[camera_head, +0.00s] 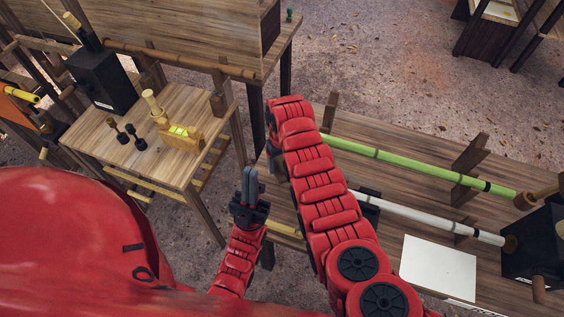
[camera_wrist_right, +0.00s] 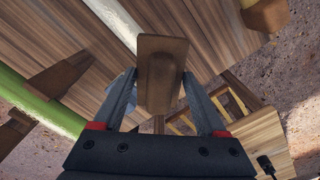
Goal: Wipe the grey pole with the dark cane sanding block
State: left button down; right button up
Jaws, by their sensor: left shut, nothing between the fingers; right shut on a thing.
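The grey pole (camera_head: 430,215) lies across the long wooden bench, left to right. Its left part passes behind my right arm in the head view. A pale pole also shows at the top of the right wrist view (camera_wrist_right: 112,18). My right gripper (camera_wrist_right: 160,88) is shut on the brown sanding block (camera_wrist_right: 160,62), which sits between its fingers. In the head view my right arm hides most of that gripper and the block; I cannot tell whether the block touches the pole. My left gripper (camera_head: 250,186) is shut and empty, left of my right arm.
A green pole (camera_head: 420,164) lies behind the grey one, near wooden supports (camera_head: 470,165). A white sheet (camera_head: 438,267) and a dark box (camera_head: 535,247) are on the bench. A small table (camera_head: 150,110) at left holds dumbbell-like pieces (camera_head: 130,137) and a wooden block with a level (camera_head: 180,130).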

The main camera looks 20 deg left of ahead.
jog(key=shift+f+b, duration=0.3)
jog(key=shift+f, duration=0.1)
jog(key=shift+r, duration=0.1)
